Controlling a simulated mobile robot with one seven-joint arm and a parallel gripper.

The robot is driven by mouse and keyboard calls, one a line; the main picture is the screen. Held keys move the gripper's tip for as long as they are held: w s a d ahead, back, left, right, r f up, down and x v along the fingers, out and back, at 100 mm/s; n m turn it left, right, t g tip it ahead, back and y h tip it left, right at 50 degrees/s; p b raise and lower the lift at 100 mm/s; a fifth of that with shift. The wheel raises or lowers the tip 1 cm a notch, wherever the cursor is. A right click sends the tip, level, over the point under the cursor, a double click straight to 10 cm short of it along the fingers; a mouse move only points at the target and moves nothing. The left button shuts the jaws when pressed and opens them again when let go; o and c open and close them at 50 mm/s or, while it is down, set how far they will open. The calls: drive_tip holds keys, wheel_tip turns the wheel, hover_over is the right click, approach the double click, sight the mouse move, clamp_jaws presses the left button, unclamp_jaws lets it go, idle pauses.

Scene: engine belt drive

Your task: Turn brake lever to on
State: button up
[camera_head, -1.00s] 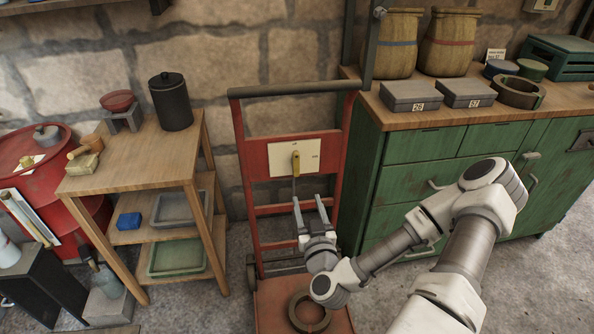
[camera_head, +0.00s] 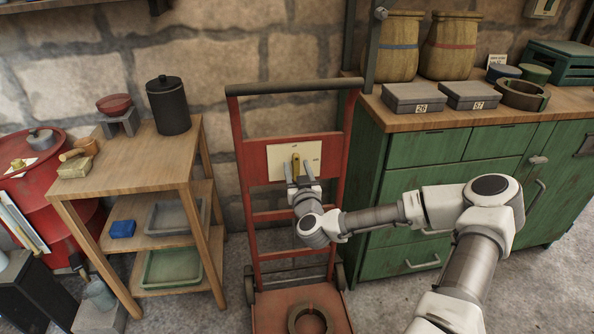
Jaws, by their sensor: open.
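The brake lever (camera_head: 295,162) is a small yellow-brown handle on a cream plate (camera_head: 280,160), fixed to the red hand truck (camera_head: 252,208). Its upper end shows between my gripper's fingers; its lower part is hard to make out. My gripper (camera_head: 297,170) is open, with its two fingers pointing up, one on each side of the lever as seen from here. I cannot tell whether either finger touches it. Small marks on the plate are too small to read.
A wooden shelf table (camera_head: 150,165) stands left of the hand truck. A green cabinet (camera_head: 400,210) stands to the right, behind my arm. A dark ring (camera_head: 312,318) lies on the hand truck's base. Stone wall is behind.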

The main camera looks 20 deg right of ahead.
drive_tip(key=shift+w, duration=0.15)
drive_tip(key=shift+c, duration=0.2)
clamp_jaws()
